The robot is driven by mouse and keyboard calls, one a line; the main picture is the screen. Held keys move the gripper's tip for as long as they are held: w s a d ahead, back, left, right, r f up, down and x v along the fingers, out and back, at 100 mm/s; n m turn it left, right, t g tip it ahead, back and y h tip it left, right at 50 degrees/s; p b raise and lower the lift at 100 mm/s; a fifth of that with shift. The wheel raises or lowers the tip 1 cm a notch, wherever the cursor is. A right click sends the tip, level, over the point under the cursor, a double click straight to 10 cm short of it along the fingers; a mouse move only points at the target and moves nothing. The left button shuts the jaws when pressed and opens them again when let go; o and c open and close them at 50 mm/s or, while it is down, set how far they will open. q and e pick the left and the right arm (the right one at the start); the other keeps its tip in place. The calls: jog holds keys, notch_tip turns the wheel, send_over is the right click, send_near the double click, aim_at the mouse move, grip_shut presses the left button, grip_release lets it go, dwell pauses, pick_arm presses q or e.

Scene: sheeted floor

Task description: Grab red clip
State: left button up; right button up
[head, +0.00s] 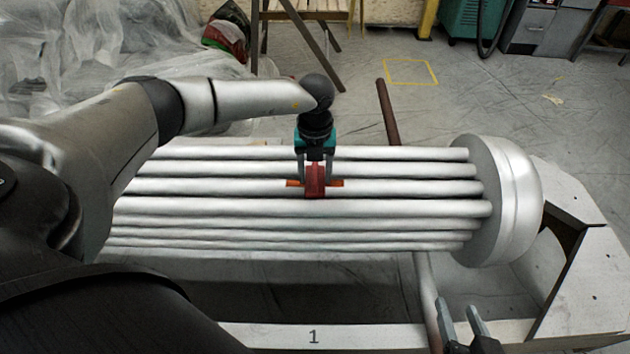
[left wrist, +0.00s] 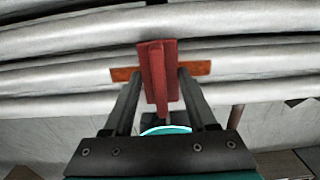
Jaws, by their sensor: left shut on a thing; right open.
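The red clip (head: 315,181) sits at the bundle of pale tubes, with orange-brown tabs sticking out to both sides. My left gripper (head: 315,183) reaches it from the far side, shut on it with one finger on each side. The left wrist view shows the red clip (left wrist: 158,72) between the two dark fingers of the gripper (left wrist: 158,80), in front of the tubes. I cannot tell whether the clip still touches the tubes. My right gripper (head: 463,318) is at the bottom right, open and empty, its fingers apart.
The pale tubes (head: 400,208) run across the middle to a round end cap (head: 510,200). A white frame (head: 590,275) marked 1 surrounds them. A brown rod (head: 388,112) passes under the tubes. Plastic sheeting (head: 80,60) lies at the far left.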

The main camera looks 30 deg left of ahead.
pick_arm(q)
grip_shut()
jog(key=shift+r, duration=0.1)
jog(key=shift+r, duration=0.3)
jog(key=shift+r+p, duration=0.3)
jog(key=shift+r, duration=0.3)
jog(key=shift+r+p, duration=0.5)
jog(key=shift+r, duration=0.5)
notch_tip(320, 180, up, 2)
jog(key=shift+r+p, duration=0.25)
jog(key=shift+p, duration=0.4)
notch_tip(320, 180, up, 2)
jog(key=shift+r+p, duration=0.25)
jog(key=shift+p, duration=0.4)
pick_arm(e)
jog(key=s+d+g+h, duration=0.3)
jog(key=s+d+g, duration=0.2)
jog(key=d+g, duration=0.15)
pick_arm(q)
notch_tip(320, 180, up, 12)
jog(key=p, duration=0.4)
jog(key=shift+f, duration=0.2)
pick_arm(e)
notch_tip(320, 180, down, 11)
jog(key=s+g, duration=0.1)
jog(key=s, duration=0.1)
jog(key=shift+d+r, duration=0.2)
jog(key=shift+d, duration=0.2)
